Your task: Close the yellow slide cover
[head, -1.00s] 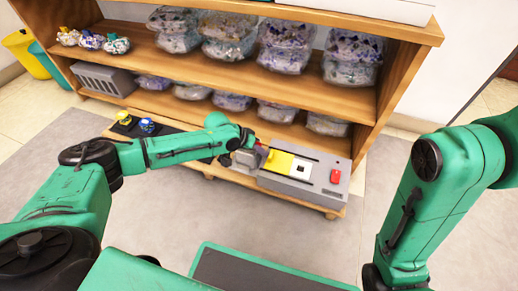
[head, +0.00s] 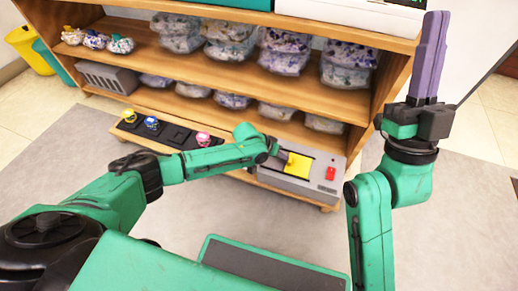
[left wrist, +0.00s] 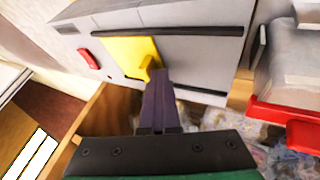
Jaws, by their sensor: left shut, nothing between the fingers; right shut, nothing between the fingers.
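The yellow slide cover (head: 298,167) sits on the grey box (head: 325,170) on the low shelf, towards the end with the red button (head: 331,174). In the left wrist view the cover (left wrist: 128,54) has a small raised yellow handle (left wrist: 147,66). My left gripper (head: 279,154) is at the cover's left side. In the left wrist view its shut purple fingers (left wrist: 158,76) are right beside the handle; contact looks likely but is hard to tell. My right gripper (head: 433,50) is shut, empty and raised upright at the right, away from the box.
Dark rails (left wrist: 195,30) run along the box. A grey object with a red edge (left wrist: 290,110) stands beside it in the left wrist view. A black tray (head: 170,133) with several coloured items lies left. Wooden shelves (head: 225,91) with bagged goods rise behind.

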